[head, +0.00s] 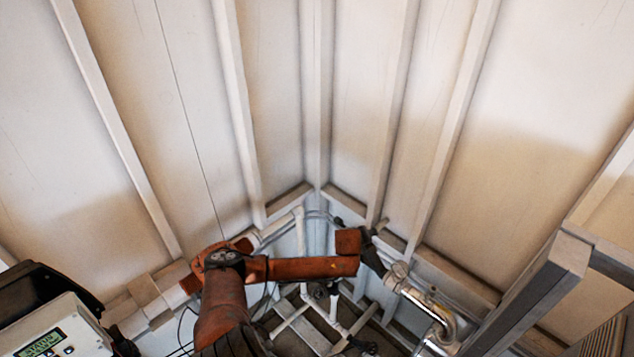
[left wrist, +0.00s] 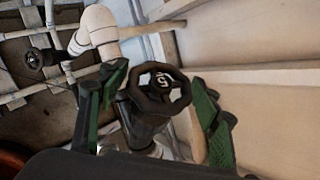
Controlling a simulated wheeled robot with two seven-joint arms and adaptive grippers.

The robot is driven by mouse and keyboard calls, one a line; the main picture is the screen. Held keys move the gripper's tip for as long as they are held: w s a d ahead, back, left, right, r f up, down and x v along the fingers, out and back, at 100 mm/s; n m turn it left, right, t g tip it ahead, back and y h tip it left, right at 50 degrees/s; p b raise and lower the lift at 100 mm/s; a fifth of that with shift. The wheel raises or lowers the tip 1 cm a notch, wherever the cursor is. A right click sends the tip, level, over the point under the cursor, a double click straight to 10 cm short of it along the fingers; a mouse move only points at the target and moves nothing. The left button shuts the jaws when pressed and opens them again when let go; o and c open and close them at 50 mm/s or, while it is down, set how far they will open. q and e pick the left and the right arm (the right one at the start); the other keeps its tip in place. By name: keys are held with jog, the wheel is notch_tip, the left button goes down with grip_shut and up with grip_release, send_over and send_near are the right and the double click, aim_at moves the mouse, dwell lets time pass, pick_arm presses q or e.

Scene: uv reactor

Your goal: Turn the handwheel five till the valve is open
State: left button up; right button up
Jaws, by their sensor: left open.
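Handwheel five (left wrist: 163,88) is a black wheel marked with a white 5, on a dark valve body on the pipework. In the left wrist view it sits between the two green-and-black fingers of my left gripper (left wrist: 158,80). The fingers are spread wide on either side of the rim, with no clear contact showing. In the head view my orange left arm reaches right, and the dark left gripper (head: 373,257) is by the pipes near the corner; I cannot make out handwheel five there. My right gripper is not in view.
A second black handwheel (left wrist: 36,58) is on the pipes at the left of the wrist view. White pipes (left wrist: 98,28) run close to the gripper. A metal pipe (head: 430,305) and a grey frame (head: 545,285) stand at right. A display box (head: 50,335) is at lower left.

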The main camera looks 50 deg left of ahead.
pick_arm(q)
jog(key=m+t+h, duration=0.2)
jog(key=t, duration=0.1)
jog(key=shift+f+m, duration=0.15)
jog(key=shift+m, duration=0.15)
jog(key=m+t+h+b, duration=0.2)
jog(key=m+h+b, duration=0.2)
jog(key=b, duration=0.5)
jog(key=m+t+h+b, duration=0.3)
jog(key=m+h+b, duration=0.1)
jog(key=b, duration=0.6)
jog(key=shift+h, duration=0.4)
jog(key=v, duration=0.8)
jog(key=w+a+r+n+g+y+p, duration=0.1)
jog(key=w+a+n+y+p, duration=0.1)
jog(key=a+y, duration=0.3)
jog(key=w+a+r+n+g+y+p, duration=0.1)
jog(key=w+a+n+y, duration=0.3)
jog(key=a, duration=1)
jog(key=w+a+r+n+g+y+p, duration=0.2)
jog(key=w+a+n+y, duration=0.2)
jog(key=a+y, duration=0.3)
jog(key=shift+w+a+r+y+p, duration=0.4)
jog(key=shift+w+a, duration=0.2)
jog(key=shift+a, duration=0.65)
